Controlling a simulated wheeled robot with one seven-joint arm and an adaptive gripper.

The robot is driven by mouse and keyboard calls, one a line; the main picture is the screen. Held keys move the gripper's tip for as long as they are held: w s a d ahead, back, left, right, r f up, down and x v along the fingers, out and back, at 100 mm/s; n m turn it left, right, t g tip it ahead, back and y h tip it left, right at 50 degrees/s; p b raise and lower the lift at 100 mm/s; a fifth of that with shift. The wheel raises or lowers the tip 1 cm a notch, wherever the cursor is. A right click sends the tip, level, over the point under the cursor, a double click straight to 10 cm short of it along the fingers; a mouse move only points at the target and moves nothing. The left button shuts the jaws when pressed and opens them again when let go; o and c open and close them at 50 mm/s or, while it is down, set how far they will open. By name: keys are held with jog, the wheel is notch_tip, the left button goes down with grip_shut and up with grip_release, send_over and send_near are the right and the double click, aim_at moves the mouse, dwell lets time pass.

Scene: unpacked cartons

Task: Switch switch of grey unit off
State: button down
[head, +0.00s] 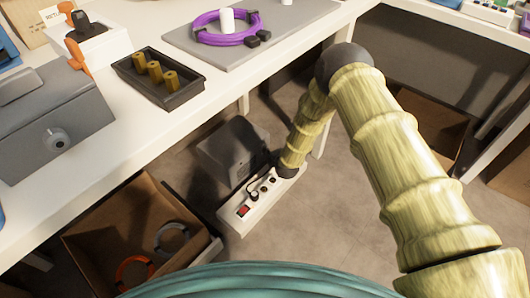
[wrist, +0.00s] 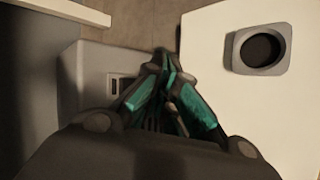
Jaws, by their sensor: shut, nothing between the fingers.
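The grey unit (head: 230,150) is a dark grey box on the floor under the white bench in the head view. In the wrist view the grey unit (wrist: 90,65) is on the left, with a small dark rocker switch (wrist: 117,84) in a pale frame on its face. Which way the rocker is tipped is too small to tell. My gripper (wrist: 164,62) is shut and empty, its teal fingers together just right of the switch, apart from it in the picture. In the head view my arm reaches down beside the unit, and the fingers cannot be made out.
A white power strip (head: 232,217) with a red switch (head: 243,211) lies in front of the unit; a white surface with a round dark socket (wrist: 262,48) fills the wrist view's right. An open carton (head: 185,205) stands left. The bench edge (head: 195,112) overhangs nearby.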

jog(key=shift+d, duration=0.1)
jog(key=shift+s+d+r+p, duration=0.2)
jog(key=shift+s+d+p, duration=0.45)
jog(key=shift+d, duration=0.2)
jog(key=shift+s+d+r+p, duration=0.15)
jog(key=shift+s+d+p, duration=0.45)
jog(key=shift+d, duration=0.2)
jog(key=shift+s+d, duration=0.2)
jog(key=shift+d, duration=0.05)
